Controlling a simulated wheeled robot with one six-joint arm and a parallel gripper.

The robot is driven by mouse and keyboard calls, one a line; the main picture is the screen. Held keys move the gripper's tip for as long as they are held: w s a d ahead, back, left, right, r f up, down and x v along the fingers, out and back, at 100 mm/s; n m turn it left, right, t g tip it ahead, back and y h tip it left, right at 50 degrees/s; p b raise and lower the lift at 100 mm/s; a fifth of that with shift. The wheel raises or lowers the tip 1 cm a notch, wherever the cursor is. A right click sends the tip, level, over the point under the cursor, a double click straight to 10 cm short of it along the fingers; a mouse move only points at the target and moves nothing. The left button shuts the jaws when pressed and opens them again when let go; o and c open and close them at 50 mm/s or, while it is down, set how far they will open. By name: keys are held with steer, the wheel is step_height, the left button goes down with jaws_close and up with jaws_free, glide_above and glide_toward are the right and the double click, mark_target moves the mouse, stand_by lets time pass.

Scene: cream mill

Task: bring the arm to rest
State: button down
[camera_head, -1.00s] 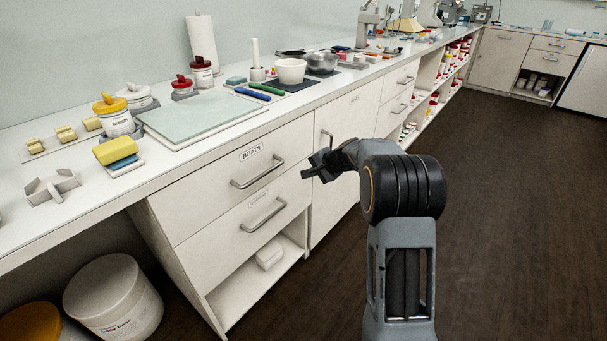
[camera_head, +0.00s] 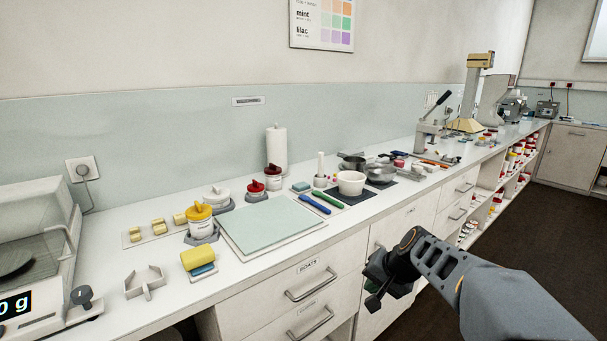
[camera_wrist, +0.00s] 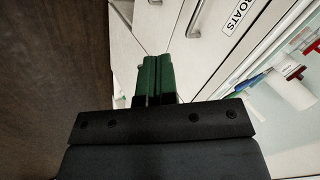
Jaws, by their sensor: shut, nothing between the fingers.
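My gripper (camera_head: 373,301) hangs in front of the counter's drawer fronts, to the right of the drawer labelled BOATS (camera_head: 309,278). In the wrist view its two green fingers (camera_wrist: 157,78) lie side by side, shut with nothing between them. Behind the fingers are white cabinet fronts and a drawer handle (camera_wrist: 196,18). My arm reaches in from the lower right of the head view, bent at the wrist. The gripper appears apart from the drawers, but the exact gap cannot be told.
The counter holds a glass-sided balance (camera_head: 30,258), a pale green mat (camera_head: 270,226), a yellow-lidded jar (camera_head: 201,226), a white bowl (camera_head: 351,183) and a lever press (camera_head: 428,138). Dark floor (camera_head: 560,228) lies open at the right.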

steer(key=s+r+n+g+h+p, duration=0.1)
steer(key=s+r+n+h+p, duration=0.2)
steer(key=s+r+p, duration=0.9)
steer(key=s+n, duration=0.2)
steer(key=s, duration=0.2)
steer(key=shift+s+a+r+n+h, duration=0.3)
steer(key=shift+s+a+r+h, duration=0.1)
